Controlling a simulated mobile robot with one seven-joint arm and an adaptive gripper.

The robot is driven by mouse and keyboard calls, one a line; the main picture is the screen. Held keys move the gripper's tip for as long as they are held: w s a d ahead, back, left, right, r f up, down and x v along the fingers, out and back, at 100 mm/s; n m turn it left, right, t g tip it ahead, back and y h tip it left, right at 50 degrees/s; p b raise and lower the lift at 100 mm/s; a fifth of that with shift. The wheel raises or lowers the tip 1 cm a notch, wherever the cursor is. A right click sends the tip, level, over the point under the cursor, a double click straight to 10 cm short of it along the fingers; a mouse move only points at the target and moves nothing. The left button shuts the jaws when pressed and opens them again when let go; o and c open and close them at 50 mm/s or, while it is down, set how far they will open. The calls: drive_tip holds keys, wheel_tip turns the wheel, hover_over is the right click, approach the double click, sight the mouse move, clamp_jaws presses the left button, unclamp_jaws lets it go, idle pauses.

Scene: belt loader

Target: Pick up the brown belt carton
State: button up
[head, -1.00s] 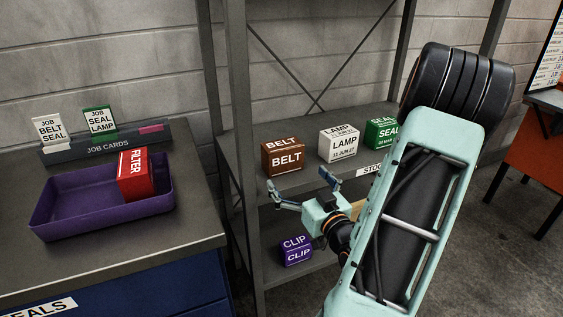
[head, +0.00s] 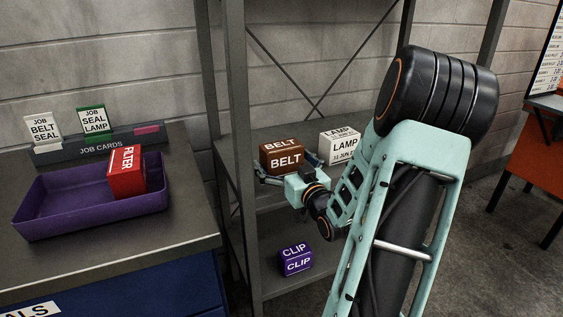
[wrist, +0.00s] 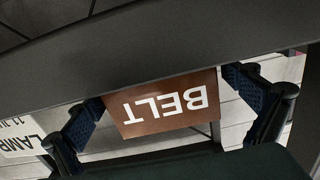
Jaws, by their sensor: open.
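The brown belt carton (head: 285,158) stands upright on the upper shelf of the grey rack, its BELT face toward me. My gripper (head: 287,167) is open at the front of the carton, one finger toward each side. In the wrist view the carton (wrist: 170,104) appears upside down between the two spread blue fingers (wrist: 164,90). Small gaps show beside it, and neither finger is clearly touching it. The gripper body hides the lower front of the carton in the head view.
A white LAMP carton (head: 340,146) stands right of the belt carton. A purple CLIP carton (head: 296,260) sits on the shelf below. A rack post (head: 240,150) rises to the left. A purple tray (head: 60,208) with a red FILTER carton (head: 126,172) is on the bench.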

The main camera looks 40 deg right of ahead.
drive_tip(key=shift+w, duration=0.15)
drive_tip(key=shift+r, duration=0.1)
drive_tip(key=c, duration=1.6)
